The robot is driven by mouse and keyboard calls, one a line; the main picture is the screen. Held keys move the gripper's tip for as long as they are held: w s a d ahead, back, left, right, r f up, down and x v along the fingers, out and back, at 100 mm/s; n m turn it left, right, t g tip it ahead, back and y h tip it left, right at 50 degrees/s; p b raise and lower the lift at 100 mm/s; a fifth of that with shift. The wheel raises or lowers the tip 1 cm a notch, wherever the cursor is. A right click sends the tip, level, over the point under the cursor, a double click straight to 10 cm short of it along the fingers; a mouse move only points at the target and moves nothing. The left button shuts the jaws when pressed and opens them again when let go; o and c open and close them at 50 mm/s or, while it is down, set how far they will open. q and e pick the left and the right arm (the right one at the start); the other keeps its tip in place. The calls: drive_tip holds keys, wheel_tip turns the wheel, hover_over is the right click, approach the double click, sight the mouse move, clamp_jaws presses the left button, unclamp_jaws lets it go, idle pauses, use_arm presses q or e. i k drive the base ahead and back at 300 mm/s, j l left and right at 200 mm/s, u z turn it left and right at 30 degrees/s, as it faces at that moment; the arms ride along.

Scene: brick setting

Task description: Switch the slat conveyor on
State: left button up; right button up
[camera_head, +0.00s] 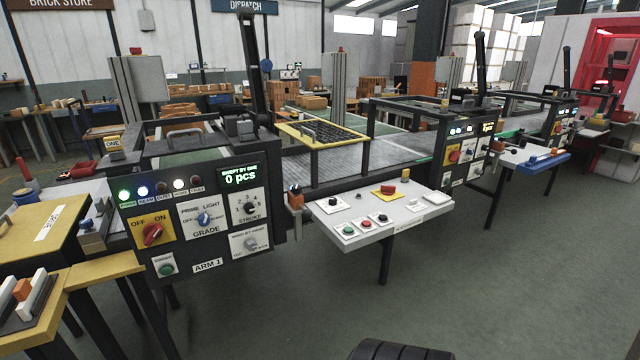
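The slat conveyor appears to be the long grey bed (345,163) running behind the front panels; its label is not readable, and I cannot tell whether it moves. A pale control shelf (415,211) in front of it carries a green button (348,230), a red button (365,223), black knobs and a red mushroom button on a yellow plate (386,191). At left, the ARM 1 panel (207,266) has a red OFF/ON rotary switch (152,234) on yellow, a blue prime light knob (204,219), a stroke dial and a green button (166,269). Neither gripper is in view.
A second panel (463,152) with a red switch and a small blue-edged shelf (535,160) stand farther right. Yellow-topped tables (52,222) fill the left edge.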

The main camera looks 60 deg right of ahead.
sight(388, 190)
drive_tip(key=z, duration=2.6)
drive_tip(key=i+l+u, duration=0.2)
drive_tip(key=u, duration=0.3)
drive_tip(key=i+l+u, duration=0.25)
drive_tip(key=u, duration=0.2)
drive_tip(key=i+l, duration=0.2)
drive_tip(key=l, duration=0.15)
drive_tip(key=i+l+u, duration=0.1)
drive_tip(key=l, duration=0.3)
drive_tip(key=i+l, duration=0.25)
drive_tip(key=i+l+u, duration=0.1)
drive_tip(key=l, duration=0.4)
drive_tip(key=i+l, duration=0.25)
drive_tip(key=l, duration=0.15)
drive_tip(key=i+l+u, duration=0.15)
drive_tip(key=l, duration=0.25)
